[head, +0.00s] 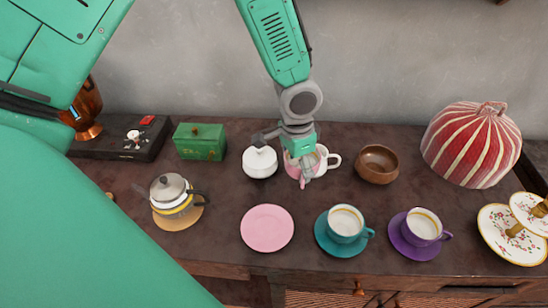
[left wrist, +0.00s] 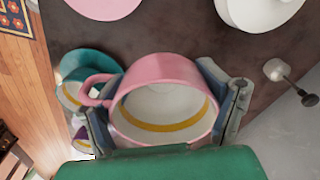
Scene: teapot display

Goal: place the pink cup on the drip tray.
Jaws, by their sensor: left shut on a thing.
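The pink cup (left wrist: 165,72) is between the two fingers of my left gripper (left wrist: 172,105), which is shut on it. The cup's open mouth, with a yellow band inside, faces the left wrist camera, and its handle points left there. In the head view, the left gripper (head: 299,165) partly hides the cup (head: 291,168), which is above or on the dark tabletop behind the pink saucer (head: 267,228). I cannot tell whether the cup touches the table. I cannot clearly identify the drip tray; a flat black piece (head: 108,147) lies by the copper urn (head: 85,108) at left. My right gripper is not in view.
A white lidded pot (head: 260,162) stands just left of the gripper, a white handled vessel (head: 324,158) just right. A wooden bowl (head: 377,164), teal cup (head: 346,223), purple cup (head: 422,226), green box (head: 200,141) and glass teapot (head: 171,194) stand around.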

